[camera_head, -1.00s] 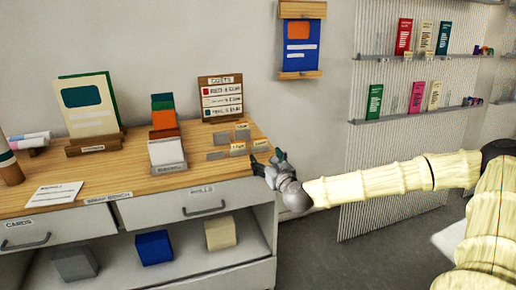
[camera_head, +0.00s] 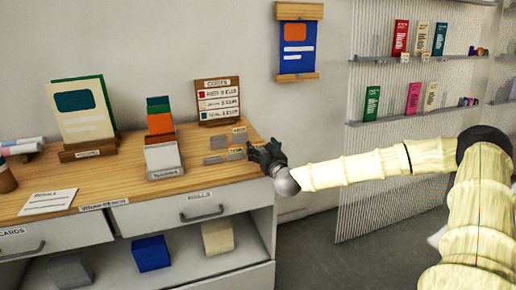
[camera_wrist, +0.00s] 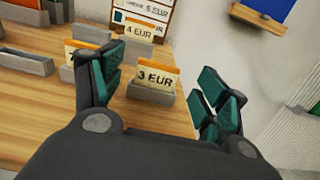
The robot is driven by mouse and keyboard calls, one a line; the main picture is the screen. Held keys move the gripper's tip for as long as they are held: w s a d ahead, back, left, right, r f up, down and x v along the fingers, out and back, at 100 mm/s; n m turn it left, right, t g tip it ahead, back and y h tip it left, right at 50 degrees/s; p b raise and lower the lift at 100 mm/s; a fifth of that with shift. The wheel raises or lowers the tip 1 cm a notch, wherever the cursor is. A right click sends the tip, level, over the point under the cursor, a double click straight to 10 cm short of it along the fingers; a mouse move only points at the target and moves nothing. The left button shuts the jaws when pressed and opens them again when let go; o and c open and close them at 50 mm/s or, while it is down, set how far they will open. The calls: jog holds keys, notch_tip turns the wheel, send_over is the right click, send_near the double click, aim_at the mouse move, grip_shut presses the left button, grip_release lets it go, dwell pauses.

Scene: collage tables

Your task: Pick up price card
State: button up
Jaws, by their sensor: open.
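A small orange-topped price card reading "3 EUR" (camera_wrist: 155,77) stands in a grey holder (camera_wrist: 150,94) on the wooden counter. In the wrist view it shows between the two fingers of my gripper (camera_wrist: 163,84), which is open and empty, with the left finger nearer the card. Another card, "4 EUR" (camera_wrist: 138,31), stands behind it. A further card (camera_wrist: 76,50) is partly hidden by the left finger. In the head view my gripper (camera_head: 266,156) is at the counter's right end, beside the small price cards (camera_head: 237,151).
A costs board (camera_head: 218,100) stands behind the cards. A card box (camera_head: 162,155) and a larger brochure stand (camera_head: 82,152) are further left on the counter (camera_head: 120,190). A blue poster (camera_head: 297,48) hangs on the wall. Wall shelves (camera_head: 420,115) are at right.

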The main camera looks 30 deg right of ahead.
aim_at(258, 143)
jog(key=shift+p+x, duration=0.45)
jog(key=shift+x, duration=1.75)
jog(key=c, duration=0.8)
